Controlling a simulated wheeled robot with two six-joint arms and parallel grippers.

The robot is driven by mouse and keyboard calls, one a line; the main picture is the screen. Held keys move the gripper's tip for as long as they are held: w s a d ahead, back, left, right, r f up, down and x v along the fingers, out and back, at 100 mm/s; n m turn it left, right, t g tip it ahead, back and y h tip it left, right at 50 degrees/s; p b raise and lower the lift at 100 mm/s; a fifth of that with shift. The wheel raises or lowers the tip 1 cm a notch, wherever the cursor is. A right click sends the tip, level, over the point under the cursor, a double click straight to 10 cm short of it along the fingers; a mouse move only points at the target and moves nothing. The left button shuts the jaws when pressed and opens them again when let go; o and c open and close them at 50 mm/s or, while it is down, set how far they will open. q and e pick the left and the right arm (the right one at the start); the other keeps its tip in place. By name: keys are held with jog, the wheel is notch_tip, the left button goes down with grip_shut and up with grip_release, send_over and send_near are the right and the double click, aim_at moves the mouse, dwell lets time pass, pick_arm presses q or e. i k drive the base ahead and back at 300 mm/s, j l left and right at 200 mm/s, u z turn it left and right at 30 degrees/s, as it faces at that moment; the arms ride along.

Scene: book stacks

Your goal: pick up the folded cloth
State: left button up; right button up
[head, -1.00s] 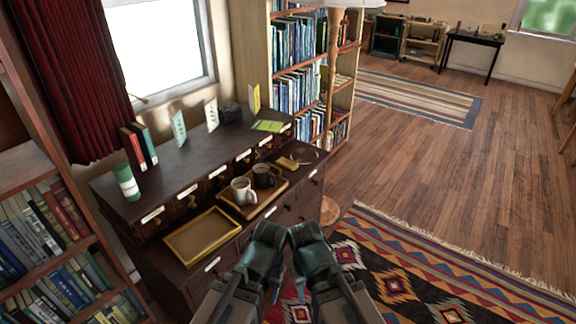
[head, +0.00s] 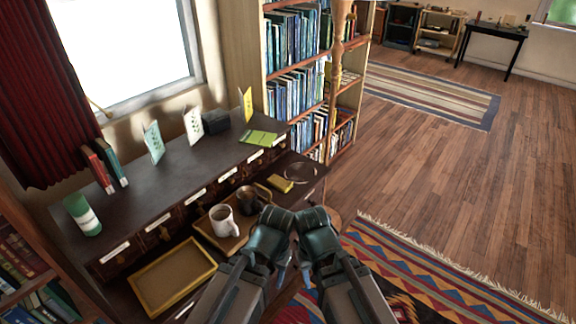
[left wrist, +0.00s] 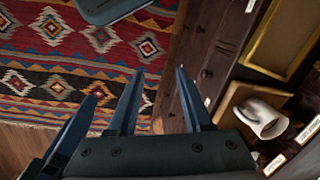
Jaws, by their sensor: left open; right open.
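A small yellow folded item (head: 280,184), which looks like the folded cloth, lies on the lower top of the dark drawer cabinet, behind the mugs. My left gripper (head: 281,274) and right gripper (head: 306,274) hang side by side in front of the cabinet, pointing down, apart from the cloth. In the left wrist view, my left gripper (left wrist: 159,74) is open and empty, with the patterned rug below it. The cloth is not seen in that view. The right jaws are small and partly hidden in the head view; nothing shows in them.
A white mug (head: 223,221) and a dark mug (head: 247,201) stand on a wooden tray near the cloth. An empty yellow tray (head: 172,276) lies nearer. A thin ring-shaped item (head: 301,173) lies right of the cloth. The floor (head: 430,150) at right is clear.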

aim_at(278, 182)
jog(key=i+l, duration=0.2)
jog(key=i, duration=0.2)
jog(key=i+l, duration=0.15)
jog(key=i, duration=0.3)
jog(key=i+l, duration=0.2)
jog(key=i, duration=0.2)
